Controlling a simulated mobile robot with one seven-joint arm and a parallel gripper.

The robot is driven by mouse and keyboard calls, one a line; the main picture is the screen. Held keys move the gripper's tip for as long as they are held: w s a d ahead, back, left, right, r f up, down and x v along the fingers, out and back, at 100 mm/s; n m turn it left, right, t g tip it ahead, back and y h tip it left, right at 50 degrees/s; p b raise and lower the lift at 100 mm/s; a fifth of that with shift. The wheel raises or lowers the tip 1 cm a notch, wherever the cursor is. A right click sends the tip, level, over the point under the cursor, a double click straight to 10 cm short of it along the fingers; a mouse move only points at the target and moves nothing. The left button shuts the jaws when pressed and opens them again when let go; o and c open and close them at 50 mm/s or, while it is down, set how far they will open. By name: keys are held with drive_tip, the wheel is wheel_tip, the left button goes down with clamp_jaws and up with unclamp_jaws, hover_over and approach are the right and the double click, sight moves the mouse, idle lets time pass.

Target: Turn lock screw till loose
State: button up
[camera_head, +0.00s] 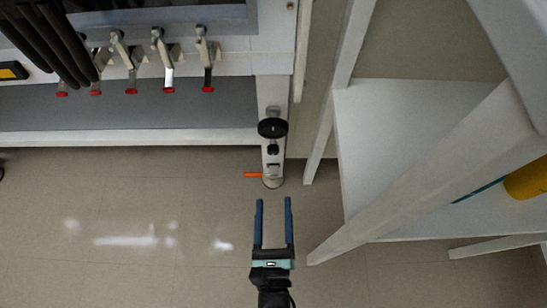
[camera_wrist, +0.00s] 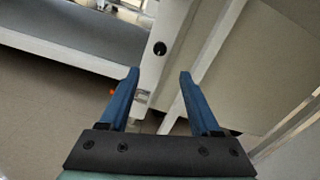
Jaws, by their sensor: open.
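A white upright post at the bench's right end carries a large round black knob (camera_head: 272,128) and a smaller black knob (camera_head: 273,149) just below it. An orange lever (camera_head: 254,175) sticks out left near the post's foot. Which of these is the lock screw I cannot tell for certain. My gripper (camera_head: 274,201) is open and empty, its blue fingers pointing at the post from below in the picture, apart from it. In the wrist view a black round part (camera_wrist: 160,48) on the post shows just beyond the gap between the fingertips (camera_wrist: 159,74).
Several toggle clamps with red tips (camera_head: 131,91) line the bench front at upper left, by black gloves (camera_head: 52,40). A white-legged table (camera_head: 400,130) stands close on the right, with a yellow object (camera_head: 527,180). The floor (camera_head: 120,220) at left is clear.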

sight(273, 154)
drive_tip(key=w+b, duration=0.4)
drive_tip(key=w, duration=0.8)
clamp_jaws()
